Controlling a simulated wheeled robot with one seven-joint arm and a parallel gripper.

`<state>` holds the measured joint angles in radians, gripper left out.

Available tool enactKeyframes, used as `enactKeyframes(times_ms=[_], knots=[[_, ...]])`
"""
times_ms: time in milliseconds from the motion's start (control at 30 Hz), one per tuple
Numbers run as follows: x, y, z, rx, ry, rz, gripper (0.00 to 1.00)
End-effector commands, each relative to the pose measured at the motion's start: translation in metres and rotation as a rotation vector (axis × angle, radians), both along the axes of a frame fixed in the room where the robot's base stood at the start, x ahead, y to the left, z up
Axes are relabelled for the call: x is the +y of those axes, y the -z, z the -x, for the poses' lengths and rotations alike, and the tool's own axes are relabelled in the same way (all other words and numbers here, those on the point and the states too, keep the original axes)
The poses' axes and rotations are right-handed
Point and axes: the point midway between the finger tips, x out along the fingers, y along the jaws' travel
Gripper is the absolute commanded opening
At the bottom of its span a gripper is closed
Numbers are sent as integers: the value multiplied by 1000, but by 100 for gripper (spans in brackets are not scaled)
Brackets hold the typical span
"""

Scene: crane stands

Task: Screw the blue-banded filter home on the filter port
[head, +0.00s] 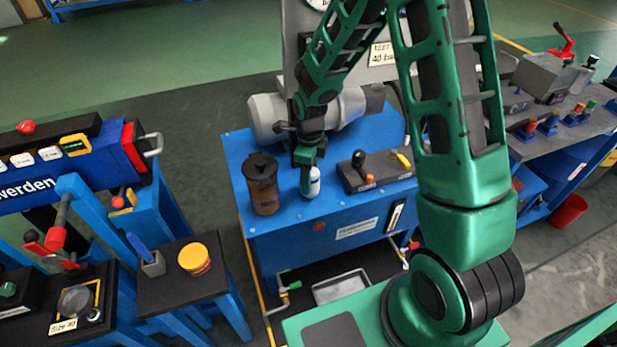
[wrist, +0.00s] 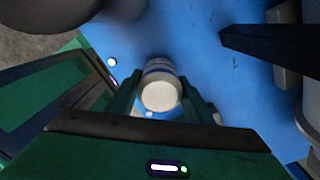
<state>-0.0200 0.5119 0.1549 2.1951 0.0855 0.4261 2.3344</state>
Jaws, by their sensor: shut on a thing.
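The blue-banded filter (head: 312,184) is a small white cylinder with a blue band, upright over the blue bench top in the head view. In the wrist view the filter (wrist: 160,92) shows its pale round end, with a blue band on its side. My gripper (head: 306,165) is above the bench and shut on the filter; its fingers (wrist: 160,97) lie on both sides of it in the wrist view. The filter port is hidden beneath the filter, and I cannot tell whether they touch.
A brown cylinder (head: 262,184) with a black cap stands just left of the filter. A dark control box (head: 376,170) with levers is to the right. A grey motor (head: 268,117) lies behind. A side table with a yellow-lidded tin (head: 194,259) is at lower left.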

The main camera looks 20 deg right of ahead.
Motion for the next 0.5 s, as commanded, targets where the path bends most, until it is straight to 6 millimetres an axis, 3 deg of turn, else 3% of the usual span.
enactKeyframes(times_ms=[200,500], knots=[[0,0,-1,-1,192,-1,21],[0,0,-1,-1,217,-1,21]])
